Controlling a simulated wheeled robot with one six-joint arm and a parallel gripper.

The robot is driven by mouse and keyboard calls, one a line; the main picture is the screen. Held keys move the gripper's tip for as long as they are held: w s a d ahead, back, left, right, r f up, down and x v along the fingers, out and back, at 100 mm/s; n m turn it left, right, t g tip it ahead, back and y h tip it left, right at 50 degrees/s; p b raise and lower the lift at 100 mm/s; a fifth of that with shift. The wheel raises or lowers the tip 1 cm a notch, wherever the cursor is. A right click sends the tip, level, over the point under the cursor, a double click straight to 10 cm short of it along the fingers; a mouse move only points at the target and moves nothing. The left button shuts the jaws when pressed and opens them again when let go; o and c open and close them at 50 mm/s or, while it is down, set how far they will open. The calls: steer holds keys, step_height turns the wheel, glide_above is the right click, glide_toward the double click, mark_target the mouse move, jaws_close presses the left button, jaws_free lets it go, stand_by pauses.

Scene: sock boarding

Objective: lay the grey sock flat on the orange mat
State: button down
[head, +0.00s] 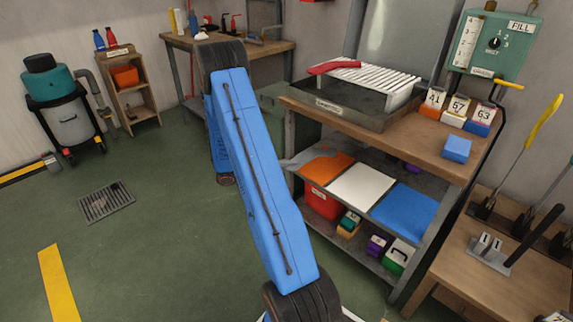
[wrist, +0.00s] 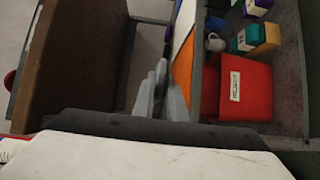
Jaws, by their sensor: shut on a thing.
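The orange mat (head: 328,168) lies at the left end of the middle shelf. It also shows as a narrow strip in the wrist view (wrist: 183,66), just beyond my fingers. My gripper (wrist: 160,92) has its grey fingers close together, shut on the grey sock. The sock is hard to tell from the fingers, and its shape is mostly hidden. In the head view a pale grey shape (head: 300,158) reaches over the mat's left edge; I cannot tell whether it is sock or fingertip. My blue arm hides the rest of the gripper there.
A white mat (head: 362,187) and a blue mat (head: 405,212) lie beside the orange one. The wooden bench top (head: 425,140) overhangs this shelf. A red bin (head: 322,203) and small boxes stand on the shelf below. Open floor (head: 150,240) is at the left.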

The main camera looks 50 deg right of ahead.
steer(key=shift+f, duration=2.2)
steer(key=c, duration=1.4)
jaws_free()
steer(key=shift+o, duration=0.2)
steer(key=shift+f, duration=0.6)
steer(key=v, duration=0.8)
